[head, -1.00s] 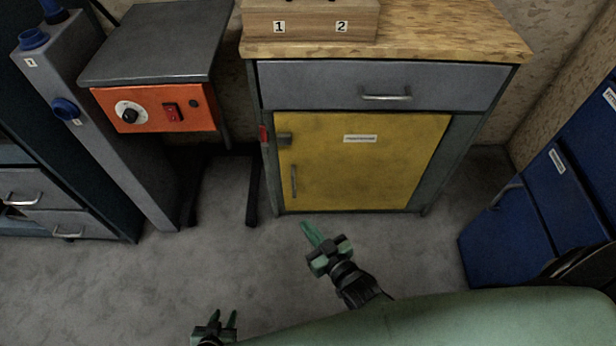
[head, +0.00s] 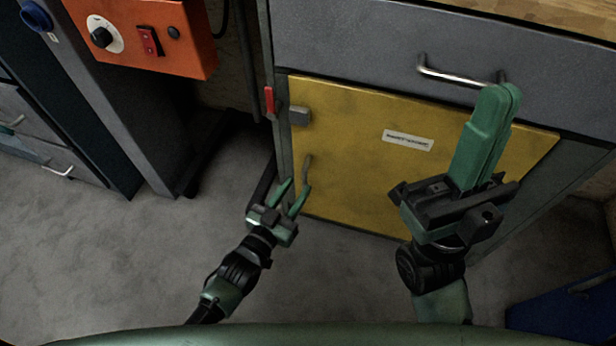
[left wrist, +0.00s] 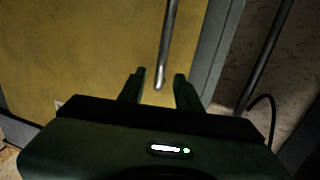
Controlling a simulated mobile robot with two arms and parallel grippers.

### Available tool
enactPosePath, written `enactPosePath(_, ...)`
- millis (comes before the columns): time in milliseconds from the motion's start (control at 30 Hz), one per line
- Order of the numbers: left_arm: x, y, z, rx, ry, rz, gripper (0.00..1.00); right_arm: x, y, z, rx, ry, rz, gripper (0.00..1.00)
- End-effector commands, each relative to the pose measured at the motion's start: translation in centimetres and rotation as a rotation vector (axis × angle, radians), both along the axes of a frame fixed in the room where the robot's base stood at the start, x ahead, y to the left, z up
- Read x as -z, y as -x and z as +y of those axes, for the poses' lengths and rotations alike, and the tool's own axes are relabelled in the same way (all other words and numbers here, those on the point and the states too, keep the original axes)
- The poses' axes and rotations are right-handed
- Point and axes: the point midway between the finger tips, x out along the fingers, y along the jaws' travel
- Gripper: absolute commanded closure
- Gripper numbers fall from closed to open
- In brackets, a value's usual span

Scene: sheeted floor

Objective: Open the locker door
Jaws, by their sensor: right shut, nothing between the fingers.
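The yellow locker door (head: 365,150) is shut in the grey cabinet. Its vertical metal handle (head: 307,170) is at the door's left side, with a grey latch block (head: 299,116) above and a red tab (head: 270,101) beside it on the frame. My left gripper (head: 296,186) is open just below the handle. In the left wrist view the handle (left wrist: 167,50) ends in the gap between the open fingers (left wrist: 158,82); I cannot tell whether they touch it. My right gripper (head: 500,95) is shut and empty, in front of the door's right part, covering some of it.
A grey drawer (head: 360,50) with a bar handle (head: 455,77) is above the door. An orange control box (head: 145,38) and a grey post (head: 105,100) stand at the left. A blue cabinet (head: 570,310) is at the lower right. The floor (head: 120,260) at front left is clear.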

Motion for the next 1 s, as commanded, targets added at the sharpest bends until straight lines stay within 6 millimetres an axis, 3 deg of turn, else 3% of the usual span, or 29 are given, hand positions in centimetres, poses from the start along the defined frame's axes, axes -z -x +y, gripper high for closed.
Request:
enactPosePath(133,0.2,-2.3,-1.3,0.0,0.001,-0.002,0.66,0.8,-0.1,0.0,0.001,0.002,-0.011,1.0)
enactPosePath(300,0.2,-3.8,-2.2,-0.001,0.0,0.0,0.66,0.3,-0.4,0.1,0.002,0.004,-0.037,1.0)
enactPosePath(633,0.1,-4.3,-2.4,-0.001,-0.001,0.002,0.66,0.1,-0.5,0.2,0.003,0.006,-0.042,1.0)
enactPosePath(667,0.1,-4.3,-2.4,-0.001,-0.001,0.002,0.69,0.1,-0.5,0.2,0.003,0.006,-0.042,1.0)
enactPosePath(767,0.1,-4.2,-2.4,-0.001,-0.001,0.002,0.97,0.1,-0.5,0.2,0.003,0.006,-0.042,1.0)
enactPosePath(800,0.1,-4.2,-2.4,-0.001,-0.001,0.002,1.0,0.1,-0.5,0.2,0.003,0.006,-0.042,1.0)
enactPosePath(1000,0.1,-4.2,-2.4,-0.001,-0.001,0.003,1.0,0.1,-0.5,0.2,0.002,0.006,-0.043,1.0)
